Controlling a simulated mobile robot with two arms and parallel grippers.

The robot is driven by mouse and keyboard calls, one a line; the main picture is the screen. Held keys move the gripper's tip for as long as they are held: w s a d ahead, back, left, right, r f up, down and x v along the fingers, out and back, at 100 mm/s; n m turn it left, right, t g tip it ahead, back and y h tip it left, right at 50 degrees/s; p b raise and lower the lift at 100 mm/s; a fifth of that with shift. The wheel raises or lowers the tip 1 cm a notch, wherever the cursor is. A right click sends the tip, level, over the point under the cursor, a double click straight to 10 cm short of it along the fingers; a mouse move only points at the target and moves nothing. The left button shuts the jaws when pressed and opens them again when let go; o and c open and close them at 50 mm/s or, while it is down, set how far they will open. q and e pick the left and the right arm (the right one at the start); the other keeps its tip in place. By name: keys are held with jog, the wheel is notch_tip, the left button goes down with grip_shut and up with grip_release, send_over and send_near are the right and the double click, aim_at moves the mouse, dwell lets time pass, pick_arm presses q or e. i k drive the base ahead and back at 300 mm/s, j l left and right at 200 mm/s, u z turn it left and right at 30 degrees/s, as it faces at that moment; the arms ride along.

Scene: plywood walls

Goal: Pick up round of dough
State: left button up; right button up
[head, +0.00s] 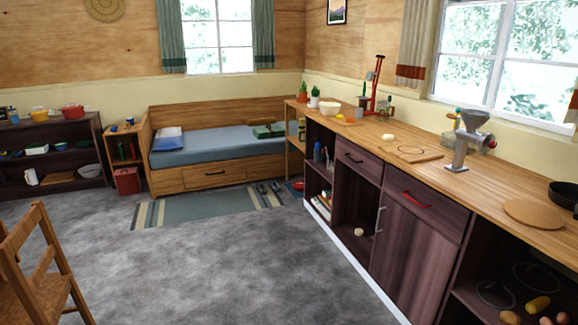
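A small pale round lump (388,137), which looks like the round of dough, lies on the wooden counter (470,180) at right. Just in front of it is a wooden board (428,156) with a thin round outline on it; I cannot tell whether that is a flat piece or a ring. Another small pale round thing (359,232) sits low in the open cabinet below. Neither of my grippers shows in the head view.
A metal grinder (466,138) stands on the counter, with a round board (534,213) and dark pan (564,194) nearer. A white bowl (330,107) is farther back. A wooden chair (35,265) is at left. The grey floor (230,270) between is open.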

aim_at(388, 137)
jog(key=i+u, duration=0.2)
jog(key=i, duration=1.85)
jog(key=i+l+z, duration=0.25)
jog(key=i+z, duration=0.25)
jog(key=i, duration=0.25)
jog(key=i+z, duration=0.5)
jog(key=i, duration=0.25)
jog(key=i+j+z, duration=0.35)
jog(key=i+z, duration=0.15)
jog(key=i, duration=0.55)
jog(key=j+z, duration=0.05)
